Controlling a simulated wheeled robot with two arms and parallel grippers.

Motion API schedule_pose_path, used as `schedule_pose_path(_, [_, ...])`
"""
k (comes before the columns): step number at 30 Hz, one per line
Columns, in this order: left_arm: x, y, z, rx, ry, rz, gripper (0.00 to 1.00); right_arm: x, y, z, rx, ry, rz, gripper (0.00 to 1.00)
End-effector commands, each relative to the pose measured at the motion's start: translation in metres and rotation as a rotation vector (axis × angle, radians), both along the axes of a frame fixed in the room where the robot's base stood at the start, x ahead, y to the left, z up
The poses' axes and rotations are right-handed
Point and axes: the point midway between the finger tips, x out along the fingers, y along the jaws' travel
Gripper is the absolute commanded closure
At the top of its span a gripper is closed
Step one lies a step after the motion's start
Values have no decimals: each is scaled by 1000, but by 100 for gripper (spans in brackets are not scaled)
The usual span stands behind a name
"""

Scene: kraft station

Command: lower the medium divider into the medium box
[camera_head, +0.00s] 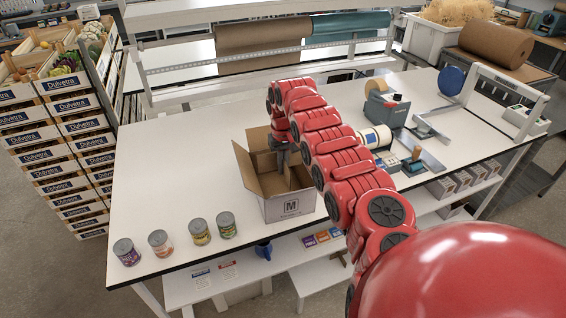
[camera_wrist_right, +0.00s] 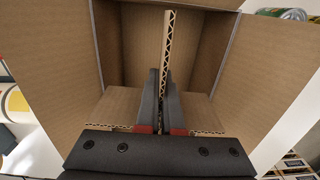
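The medium box (camera_head: 289,207), an open brown carton marked M, stands on the white table with its flaps spread. In the right wrist view my right gripper (camera_wrist_right: 163,105) is shut on the medium divider (camera_wrist_right: 168,48), whose corrugated top edge runs between the fingers. Cross panels of the divider show on both sides of the fingers. The divider appears to lie between the box walls (camera_wrist_right: 120,45); how deep it sits is hidden. My left gripper is not in view.
Several cans (camera_head: 200,231) stand on the table to the left of the box. A tape dispenser (camera_head: 386,107), a label roll (camera_head: 375,137) and small tools lie to the right.

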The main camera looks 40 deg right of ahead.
Motion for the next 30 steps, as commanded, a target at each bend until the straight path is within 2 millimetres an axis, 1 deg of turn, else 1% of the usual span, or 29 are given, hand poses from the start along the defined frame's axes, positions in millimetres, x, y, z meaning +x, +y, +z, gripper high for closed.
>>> schedule_pose_path(1, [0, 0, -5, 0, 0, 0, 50, 0, 0, -7, 0, 0, 0, 100])
schedule_pose_path(30, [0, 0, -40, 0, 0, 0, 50, 0, 0, -81, 1, 0, 0, 100])
